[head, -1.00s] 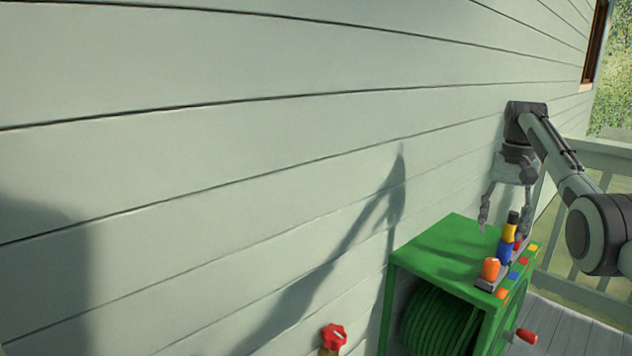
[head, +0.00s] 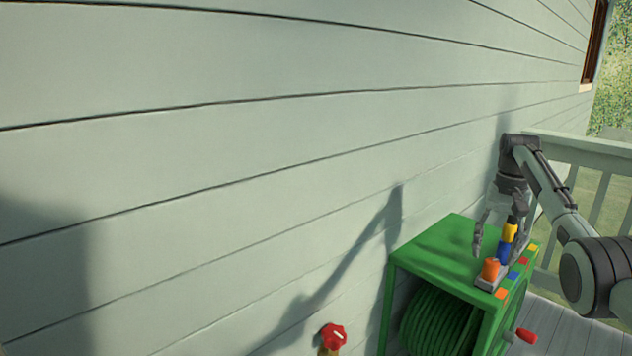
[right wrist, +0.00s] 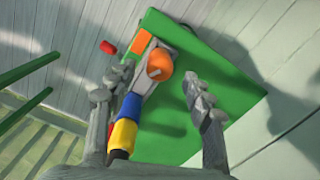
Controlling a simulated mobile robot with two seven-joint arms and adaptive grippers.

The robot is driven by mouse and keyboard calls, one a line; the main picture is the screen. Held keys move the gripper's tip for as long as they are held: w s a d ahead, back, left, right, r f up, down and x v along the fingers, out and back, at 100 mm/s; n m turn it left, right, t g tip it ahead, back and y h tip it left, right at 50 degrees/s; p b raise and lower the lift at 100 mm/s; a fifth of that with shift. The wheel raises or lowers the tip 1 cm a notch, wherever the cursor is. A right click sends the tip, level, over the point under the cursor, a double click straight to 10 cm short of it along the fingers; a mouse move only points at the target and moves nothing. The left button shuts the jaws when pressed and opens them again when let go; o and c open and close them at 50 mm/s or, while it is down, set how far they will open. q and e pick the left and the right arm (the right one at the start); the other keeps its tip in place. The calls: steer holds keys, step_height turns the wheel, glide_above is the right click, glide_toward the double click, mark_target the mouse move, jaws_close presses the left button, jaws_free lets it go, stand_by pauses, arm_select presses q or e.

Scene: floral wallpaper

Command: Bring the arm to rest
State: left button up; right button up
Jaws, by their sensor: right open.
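My right gripper (head: 498,240) is open, pointing down just above the green hose box (head: 440,248). On the box top, a grey strip (head: 484,284) carries an orange piece (head: 490,269) and a stack with a blue part (head: 504,254), a yellow part (head: 510,232) and a dark top. In the right wrist view, the orange piece (right wrist: 160,64) shows between the spread fingers (right wrist: 155,80). The blue part (right wrist: 131,106) and yellow part (right wrist: 122,138) lie close to the left finger; I cannot tell whether they touch it. My left gripper is not in view.
The green box holds a coiled green hose (head: 440,318) and has a red handle (head: 526,336) at its side. The sided wall (head: 250,150) runs behind, and a railing (head: 590,155) stands at right.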

step_height(320, 180, up, 9)
steer(key=shift+s+m, duration=0.15)
steer(key=shift+m, duration=0.15)
steer(key=shift+a, duration=0.1)
